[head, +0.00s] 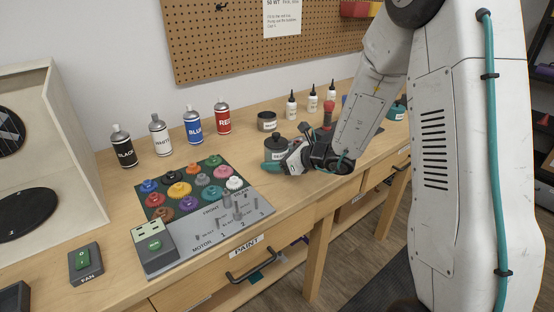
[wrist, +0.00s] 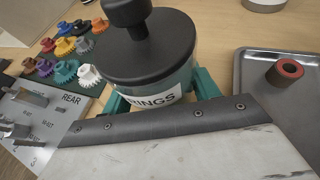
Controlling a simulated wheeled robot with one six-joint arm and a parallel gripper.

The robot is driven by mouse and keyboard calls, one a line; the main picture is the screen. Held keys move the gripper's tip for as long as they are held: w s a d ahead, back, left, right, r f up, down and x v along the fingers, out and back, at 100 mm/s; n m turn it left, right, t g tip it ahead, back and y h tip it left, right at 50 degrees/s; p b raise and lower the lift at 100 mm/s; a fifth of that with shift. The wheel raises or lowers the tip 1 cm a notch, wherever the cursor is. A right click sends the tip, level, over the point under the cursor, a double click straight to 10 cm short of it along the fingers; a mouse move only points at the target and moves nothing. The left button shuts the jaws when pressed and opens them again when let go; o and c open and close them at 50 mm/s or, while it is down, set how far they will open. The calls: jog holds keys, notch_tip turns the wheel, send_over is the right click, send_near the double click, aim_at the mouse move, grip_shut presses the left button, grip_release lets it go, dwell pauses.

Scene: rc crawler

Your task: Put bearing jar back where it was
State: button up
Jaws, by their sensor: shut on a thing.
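The bearing jar (head: 277,149) is a clear jar with a wide dark lid and knob, near the middle of the bench in the head view. In the wrist view the jar (wrist: 150,62) is large and close, upright, with a white label reading "...RINGS". My gripper (head: 274,166) is shut around the jar's body, with teal fingers on both sides below the lid. I cannot tell whether the jar's base touches the bench, as its lower part is hidden.
The gear board (head: 240,208) with colored gears lies left of the jar. A metal tray (wrist: 245,72) holding a red-topped ring part (wrist: 285,72) is at the right. Behind stand a small tin (head: 267,121), spray cans (head: 193,127) and dropper bottles (head: 312,101). Bare bench lies between.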

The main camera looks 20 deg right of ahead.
jog(key=o, duration=1.1)
jog(key=shift+f, duration=0.15)
